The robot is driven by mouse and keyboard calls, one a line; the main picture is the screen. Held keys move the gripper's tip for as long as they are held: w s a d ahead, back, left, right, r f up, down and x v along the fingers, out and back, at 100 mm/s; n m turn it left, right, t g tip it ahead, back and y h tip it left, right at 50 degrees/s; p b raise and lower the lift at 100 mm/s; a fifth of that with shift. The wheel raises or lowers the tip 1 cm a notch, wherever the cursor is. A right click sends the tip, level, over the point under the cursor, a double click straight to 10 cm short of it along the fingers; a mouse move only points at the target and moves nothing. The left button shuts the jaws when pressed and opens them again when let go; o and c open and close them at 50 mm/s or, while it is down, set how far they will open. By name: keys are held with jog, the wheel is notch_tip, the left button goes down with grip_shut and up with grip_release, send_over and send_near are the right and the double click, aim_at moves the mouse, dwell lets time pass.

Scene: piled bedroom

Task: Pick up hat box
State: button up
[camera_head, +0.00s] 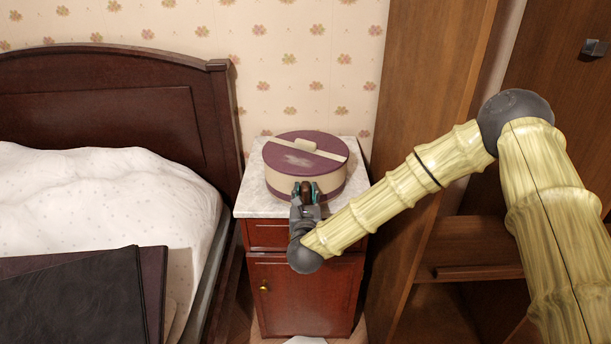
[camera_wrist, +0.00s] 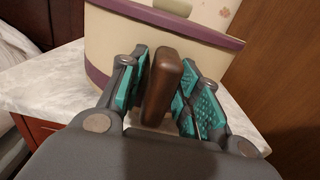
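The hat box (camera_head: 305,165) is round, cream with purple bands and a purple lid crossed by a cream strap. It sits upright on the marble top of a nightstand. Its lower front also shows in the wrist view (camera_wrist: 110,42). My gripper (camera_head: 306,193) is at the front of the box, low on its side. A dark brown handle-like piece (camera_wrist: 162,88) stands between my teal-padded fingers (camera_wrist: 165,85). The pads lie close on both sides of it; whether they press on it is unclear. Its join to the box is hidden.
The red-brown nightstand (camera_head: 305,295) has a pale marble top (camera_head: 252,202). A bed (camera_head: 110,200) with white bedding stands close on the left. Wooden furniture (camera_head: 425,90) rises close on the right. The patterned wall is just behind.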

grip_shut()
jog(key=shift+r, duration=0.1)
